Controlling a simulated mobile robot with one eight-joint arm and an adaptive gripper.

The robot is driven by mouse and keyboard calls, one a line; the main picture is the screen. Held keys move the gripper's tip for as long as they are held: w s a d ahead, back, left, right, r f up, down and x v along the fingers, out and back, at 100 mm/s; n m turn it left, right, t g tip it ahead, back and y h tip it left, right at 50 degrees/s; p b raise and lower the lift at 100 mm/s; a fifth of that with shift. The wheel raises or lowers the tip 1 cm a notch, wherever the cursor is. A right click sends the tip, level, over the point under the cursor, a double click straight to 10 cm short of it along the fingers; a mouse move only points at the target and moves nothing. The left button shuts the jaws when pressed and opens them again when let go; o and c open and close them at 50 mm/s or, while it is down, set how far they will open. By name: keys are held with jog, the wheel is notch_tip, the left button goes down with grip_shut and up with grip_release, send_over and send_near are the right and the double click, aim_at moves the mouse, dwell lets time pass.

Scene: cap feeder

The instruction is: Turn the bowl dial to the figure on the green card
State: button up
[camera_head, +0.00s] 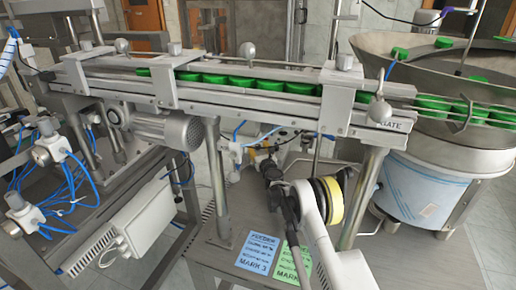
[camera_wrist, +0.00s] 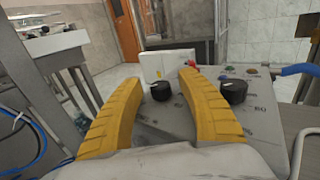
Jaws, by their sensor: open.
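The green card (camera_head: 291,262) lies on the grey table beside a blue card (camera_head: 258,254) that reads MARK 3. My arm covers part of the green card, and the figure after MARK is hidden. In the wrist view a grey control panel carries two black dials with light pointer lines. One dial (camera_wrist: 161,92) shows between my fingers, beyond the tips; the other dial (camera_wrist: 234,92) is right of the right finger. The lettering is too small to tell which is the bowl dial. My gripper (camera_wrist: 160,78) has its yellow fingers apart, with nothing held.
A conveyor (camera_head: 225,92) with green caps runs above the table to the round feeder bowl (camera_head: 385,42). Metal posts (camera_head: 218,185) stand close to my arm. Small coloured buttons (camera_wrist: 251,70) sit at the panel's far edge.

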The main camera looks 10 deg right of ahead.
grip_shut()
jog(key=shift+a+m+h, duration=0.15)
jog(key=shift+m+h, duration=0.55)
jog(key=shift+h, duration=0.4)
jog(key=shift+m+h, duration=0.9)
jog(key=shift+h, duration=0.5)
grip_release()
jog(key=v, duration=1.2)
jog(key=shift+r, duration=0.2)
